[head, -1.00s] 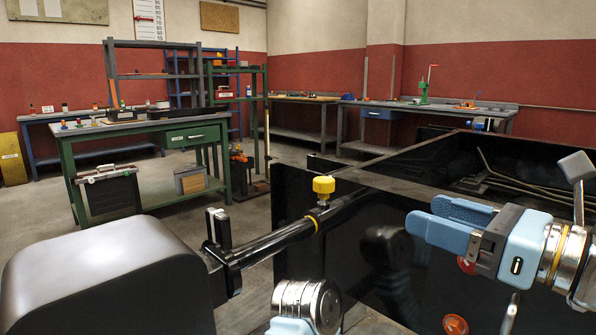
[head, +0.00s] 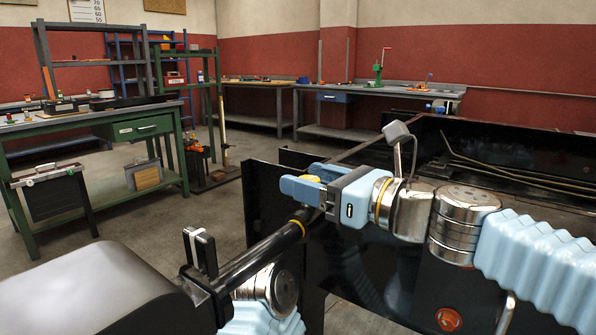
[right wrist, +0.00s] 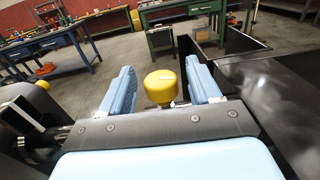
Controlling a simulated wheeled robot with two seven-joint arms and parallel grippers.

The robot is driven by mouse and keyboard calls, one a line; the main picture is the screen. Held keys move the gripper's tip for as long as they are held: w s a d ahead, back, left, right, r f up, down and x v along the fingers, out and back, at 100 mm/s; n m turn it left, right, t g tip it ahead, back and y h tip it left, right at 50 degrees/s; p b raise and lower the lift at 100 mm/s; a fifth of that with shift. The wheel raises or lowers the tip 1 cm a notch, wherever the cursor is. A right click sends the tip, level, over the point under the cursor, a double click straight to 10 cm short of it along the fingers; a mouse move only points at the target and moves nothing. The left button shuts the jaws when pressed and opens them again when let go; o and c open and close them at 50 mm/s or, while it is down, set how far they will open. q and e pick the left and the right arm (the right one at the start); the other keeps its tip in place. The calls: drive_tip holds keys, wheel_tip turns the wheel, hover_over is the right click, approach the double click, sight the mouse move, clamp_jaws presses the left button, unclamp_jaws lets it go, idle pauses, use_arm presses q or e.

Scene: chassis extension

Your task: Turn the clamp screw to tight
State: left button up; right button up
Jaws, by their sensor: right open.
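The clamp screw has a yellow knob (head: 311,179), mostly hidden by my gripper in the head view. It stands on a black tube (head: 262,252) with a yellow ring. In the right wrist view a gap shows between the knob and the fingers (right wrist: 158,68); I cannot tell whether either touches. My left gripper is not in view.
The black chassis (head: 345,262) stands to the right, under my right arm. A black bracket (head: 202,262) holds the tube's near end. A green workbench (head: 95,122) is at the back left, with open floor (head: 225,205) between.

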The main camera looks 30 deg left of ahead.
drive_tip(key=shift+w+a, duration=0.2)
drive_tip(key=shift+a, duration=1.1)
drive_tip(key=c, duration=1)
drive_tip(key=shift+t, duration=0.3)
